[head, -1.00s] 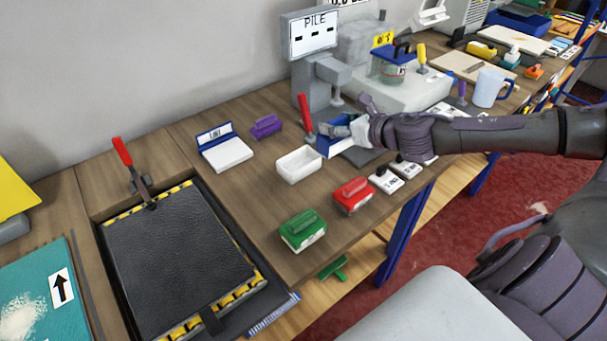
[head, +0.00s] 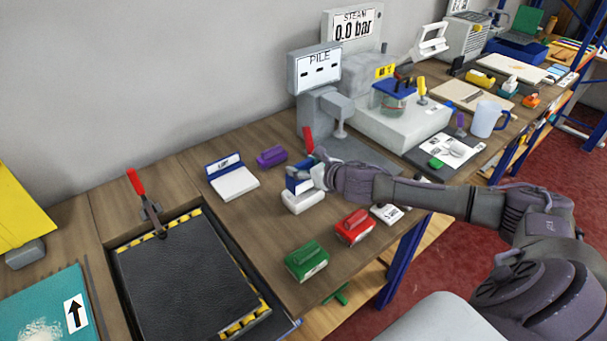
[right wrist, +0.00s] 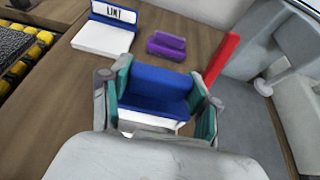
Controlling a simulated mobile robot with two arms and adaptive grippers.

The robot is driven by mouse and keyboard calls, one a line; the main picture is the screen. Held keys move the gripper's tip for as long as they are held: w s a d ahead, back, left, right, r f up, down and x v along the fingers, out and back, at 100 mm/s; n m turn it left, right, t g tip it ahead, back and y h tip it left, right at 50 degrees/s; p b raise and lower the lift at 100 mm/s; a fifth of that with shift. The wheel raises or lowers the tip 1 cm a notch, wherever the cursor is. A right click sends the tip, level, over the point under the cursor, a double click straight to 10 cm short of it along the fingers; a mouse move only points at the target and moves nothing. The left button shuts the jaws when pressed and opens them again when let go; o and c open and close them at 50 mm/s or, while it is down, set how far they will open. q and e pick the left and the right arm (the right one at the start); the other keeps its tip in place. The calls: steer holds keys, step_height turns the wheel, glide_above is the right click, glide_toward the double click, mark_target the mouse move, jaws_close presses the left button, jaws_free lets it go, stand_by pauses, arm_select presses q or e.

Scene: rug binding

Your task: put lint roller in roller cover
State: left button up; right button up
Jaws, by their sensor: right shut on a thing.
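My right gripper (head: 312,179) is shut on a blue block-shaped piece, which I take for the lint roller (head: 295,184). In the right wrist view the blue piece (right wrist: 157,88) sits between the teal finger pads. A small white open box, which I take for the roller cover (head: 303,205), is directly below it on the bench. The blue piece is over the box opening; I cannot tell whether it is inside or just above. The gripper hides much of the box. My left gripper is not in view.
A red lever (head: 308,140) stands close behind the gripper, by the grey PILE device (head: 322,105). A LINT stand with a white pad (head: 235,183) and a purple block (head: 271,157) are to the left. Red (head: 354,226) and green (head: 306,260) blocks lie in front.

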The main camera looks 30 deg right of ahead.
steer(key=shift+f, duration=2)
steer(key=o, duration=1.3)
steer(key=shift+f, duration=0.15)
steer(key=shift+r, duration=0.2)
steer(key=shift+s, duration=0.35)
steer(key=a+b+v, duration=0.1)
steer(key=b+v, duration=0.1)
steer(key=v, duration=0.9)
steer(key=shift+d, duration=0.5)
